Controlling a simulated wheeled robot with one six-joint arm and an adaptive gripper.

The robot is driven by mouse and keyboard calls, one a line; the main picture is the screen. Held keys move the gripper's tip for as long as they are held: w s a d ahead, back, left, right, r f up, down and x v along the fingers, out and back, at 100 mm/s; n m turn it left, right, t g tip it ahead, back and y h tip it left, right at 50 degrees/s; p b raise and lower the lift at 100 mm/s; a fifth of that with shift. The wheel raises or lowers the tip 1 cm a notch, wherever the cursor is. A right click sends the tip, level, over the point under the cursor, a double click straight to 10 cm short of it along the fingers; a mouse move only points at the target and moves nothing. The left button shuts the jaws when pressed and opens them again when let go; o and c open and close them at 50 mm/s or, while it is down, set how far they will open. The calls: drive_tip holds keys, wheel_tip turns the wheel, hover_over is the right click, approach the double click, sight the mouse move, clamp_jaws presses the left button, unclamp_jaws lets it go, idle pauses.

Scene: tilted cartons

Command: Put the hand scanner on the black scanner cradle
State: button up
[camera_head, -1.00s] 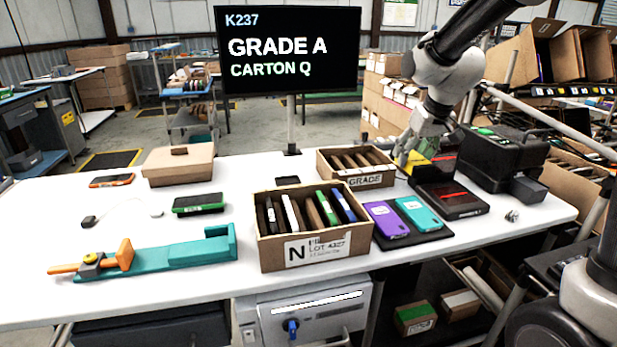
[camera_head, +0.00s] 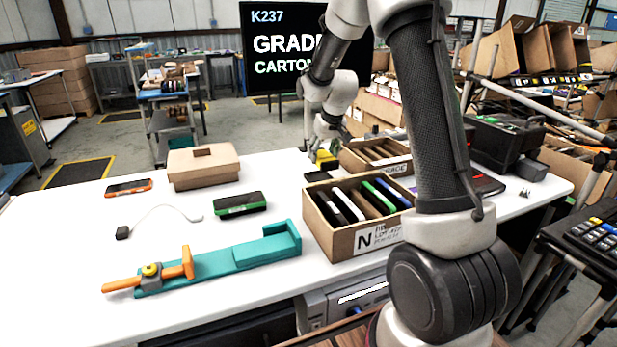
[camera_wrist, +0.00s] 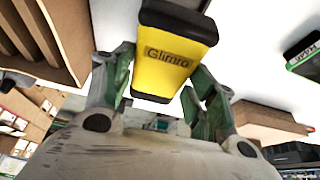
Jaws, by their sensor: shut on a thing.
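The hand scanner (camera_wrist: 166,52), a yellow body with black ends and the word "Glimro", sits between the fingers of my gripper (camera_wrist: 160,85) in the wrist view. My gripper is shut on it. In the head view, my gripper (camera_head: 325,148) holds the yellow scanner (camera_head: 325,162) above the back of the white table, left of the small carton. A small flat black piece (camera_head: 317,176), which may be the scanner cradle, lies just below it in the picture. I cannot tell the gap between them.
A smaller carton (camera_head: 385,165) stands right of the scanner. A lidded brown box (camera_head: 203,167), green-edged device (camera_head: 240,204) and teal fixture (camera_head: 230,258) lie left. My arm hides part of the right side.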

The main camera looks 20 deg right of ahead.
sight(327, 158)
wheel_tip(327, 158, down, 7)
drive_tip(key=shift+r, duration=0.15)
idle(0.4)
drive_tip(key=o, duration=0.9)
drive_tip(key=shift+d, duration=0.1)
drive_tip(key=v, duration=1.2)
drive_tip(key=shift+s, duration=0.1)
drive_tip(key=s+r, duration=0.3)
drive_tip(key=s, duration=0.8)
drive_tip(key=s+a+r, duration=0.1)
drive_tip(key=s+r, duration=0.2)
drive_tip(key=s, duration=0.8)
drive_tip(key=s+a+r, duration=0.1)
drive_tip(key=s+r, duration=0.3)
drive_tip(key=s, duration=0.8)
drive_tip(key=shift+s+a+r, duration=0.1)
drive_tip(key=shift+a+r, duration=0.05)
drive_tip(key=shift+a, duration=0.1)
